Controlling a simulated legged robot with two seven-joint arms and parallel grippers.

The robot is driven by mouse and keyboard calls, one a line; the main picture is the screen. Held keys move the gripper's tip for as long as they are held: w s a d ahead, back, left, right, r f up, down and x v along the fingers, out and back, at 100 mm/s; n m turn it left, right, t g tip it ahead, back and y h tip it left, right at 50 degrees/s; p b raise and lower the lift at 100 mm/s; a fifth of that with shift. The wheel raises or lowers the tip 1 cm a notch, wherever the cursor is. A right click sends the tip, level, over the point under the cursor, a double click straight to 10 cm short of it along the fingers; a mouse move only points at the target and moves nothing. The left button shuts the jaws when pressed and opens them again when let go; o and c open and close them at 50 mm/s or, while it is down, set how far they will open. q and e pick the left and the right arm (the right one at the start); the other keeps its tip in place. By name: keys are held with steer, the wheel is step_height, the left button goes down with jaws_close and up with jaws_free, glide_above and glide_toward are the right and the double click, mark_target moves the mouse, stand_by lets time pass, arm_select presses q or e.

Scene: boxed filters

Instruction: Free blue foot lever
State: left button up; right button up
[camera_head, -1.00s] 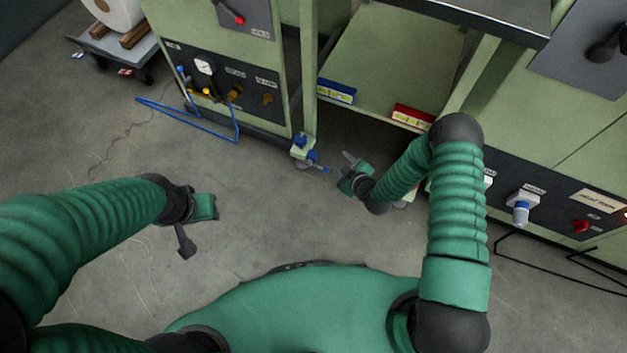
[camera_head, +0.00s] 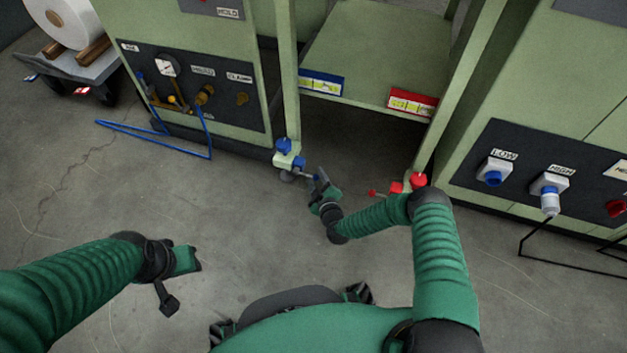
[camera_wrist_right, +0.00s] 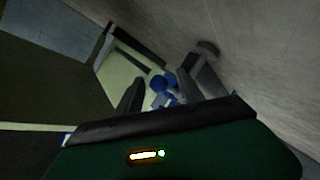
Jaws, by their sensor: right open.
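The blue foot lever (camera_head: 284,146) is a small fitting with blue knobs at the foot of the left green post of the open bay. A thin rod runs from it toward my right gripper (camera_head: 322,180). My right gripper is open, low over the floor, just right of the fitting. In the right wrist view, the blue parts (camera_wrist_right: 160,83) show between the two open fingers (camera_wrist_right: 170,76). Contact with the rod cannot be told. My left gripper (camera_head: 184,280) is over bare floor at the left, far from the lever; its jaw gap is unclear.
A similar red lever (camera_head: 418,181) stands at the right post, close to my right forearm. A blue hose (camera_head: 150,135) lies on the floor at the left. A black wire stand (camera_head: 560,225) is at the right. The floor in front is clear.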

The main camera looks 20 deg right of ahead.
arm_select(q)
steer(key=x, duration=0.1)
steer(key=b+x, duration=0.1)
steer(key=shift+s+d+f+b, duration=0.1)
steer(key=shift+s+f+b, duration=0.15)
steer(key=shift+f, duration=0.25)
arm_select(e)
steer(key=x, duration=0.3)
steer(key=shift+w+f, duration=0.1)
steer(key=shift+w, duration=0.3)
steer(key=c, duration=0.9)
jaws_close()
steer(key=shift+s+f, duration=0.1)
steer(key=shift+s, duration=0.05)
